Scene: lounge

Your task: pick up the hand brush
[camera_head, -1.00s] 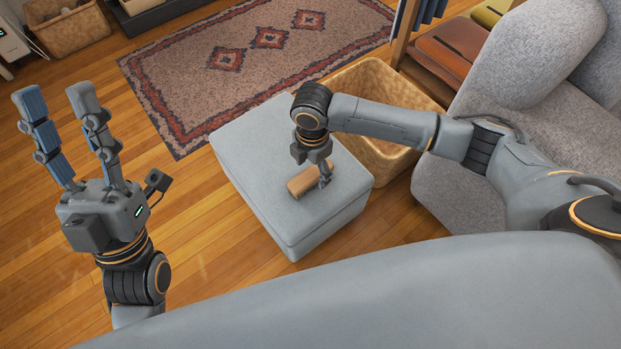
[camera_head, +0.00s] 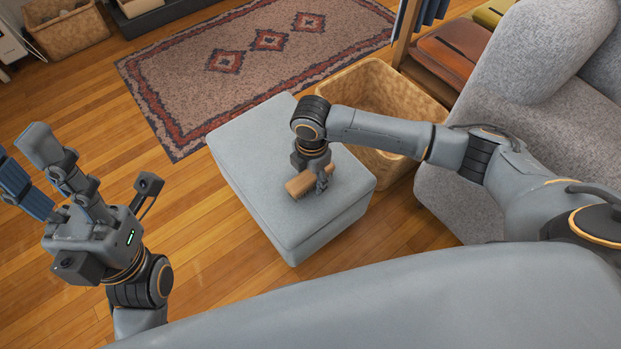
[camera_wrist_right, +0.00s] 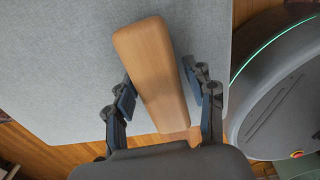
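The hand brush (camera_head: 300,185) has a light wooden back. It lies on the grey ottoman (camera_head: 258,190). In the right wrist view, the brush (camera_wrist_right: 150,70) runs lengthwise between the fingers of my right gripper (camera_wrist_right: 160,88). One finger is on each long side, very close to the wood; I cannot see a firm grip. In the head view my right gripper (camera_head: 318,178) points down over the brush and partly hides it. My left gripper (camera_head: 32,168) is open and empty, raised at the left, far from the brush.
A woven basket (camera_head: 375,88) stands behind the ottoman, and a grey sofa (camera_head: 490,150) is at the right. A patterned rug (camera_head: 250,60) lies on the wooden floor at the back. The ottoman's top is otherwise clear.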

